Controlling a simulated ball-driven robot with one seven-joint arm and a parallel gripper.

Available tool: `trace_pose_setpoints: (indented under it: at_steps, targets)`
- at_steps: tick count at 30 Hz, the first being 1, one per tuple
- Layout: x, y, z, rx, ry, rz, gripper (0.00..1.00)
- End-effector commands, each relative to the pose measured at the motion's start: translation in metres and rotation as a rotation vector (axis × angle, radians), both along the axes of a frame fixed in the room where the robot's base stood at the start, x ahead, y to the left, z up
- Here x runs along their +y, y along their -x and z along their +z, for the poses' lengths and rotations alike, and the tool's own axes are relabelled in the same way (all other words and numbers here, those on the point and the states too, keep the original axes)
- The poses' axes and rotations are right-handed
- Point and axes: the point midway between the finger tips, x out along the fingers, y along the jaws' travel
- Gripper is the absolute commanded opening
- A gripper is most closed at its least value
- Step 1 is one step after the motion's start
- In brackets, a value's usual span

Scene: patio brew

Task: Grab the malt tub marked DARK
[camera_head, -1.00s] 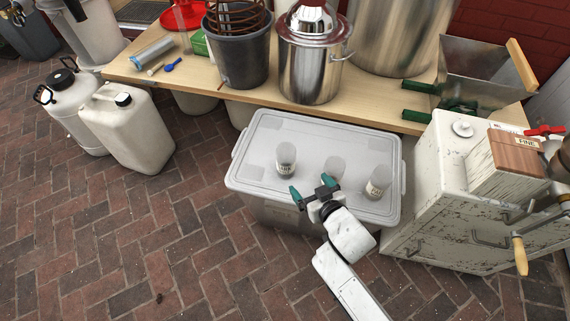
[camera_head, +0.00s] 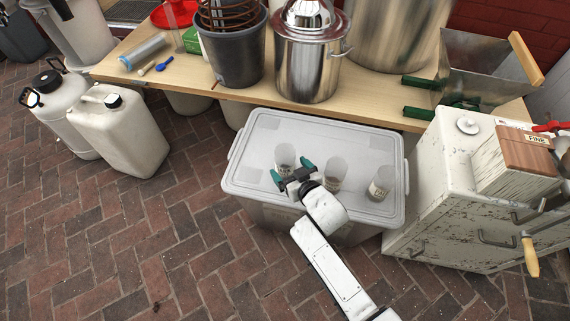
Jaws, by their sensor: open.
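Three small clear tubs with pale labels stand in a row on the lid of a translucent storage box (camera_head: 262,132). The left tub (camera_head: 285,156) is right in front of my gripper (camera_head: 291,172), partly hidden by it. The middle tub (camera_head: 336,170) stands just right of my gripper, and the right tub (camera_head: 381,184) stands near the box's right edge. The label words are too small to read, so I cannot tell which is DARK. My gripper is open, its teal fingertips spread toward the left tub. I cannot tell whether they touch it.
A wooden table (camera_head: 375,110) behind holds a dark bucket (camera_head: 235,55), a steel pot (camera_head: 306,65) and a metal hopper (camera_head: 480,65). A worn white cabinet (camera_head: 440,190) with a grain mill box (camera_head: 515,165) stands close on the right. White jugs (camera_head: 118,135) stand left; brick floor between is clear.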

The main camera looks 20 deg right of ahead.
Motion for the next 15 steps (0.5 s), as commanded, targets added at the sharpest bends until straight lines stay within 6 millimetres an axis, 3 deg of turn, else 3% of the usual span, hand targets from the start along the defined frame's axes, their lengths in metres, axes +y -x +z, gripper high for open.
trace_pose_setpoints:
  at_steps: [6,15]
  targets:
    - [0.002,-0.026,-0.013,-0.002,-0.002,-0.001,0.94]
    - [0.002,-0.031,-0.016,-0.001,0.0,0.001,0.94]
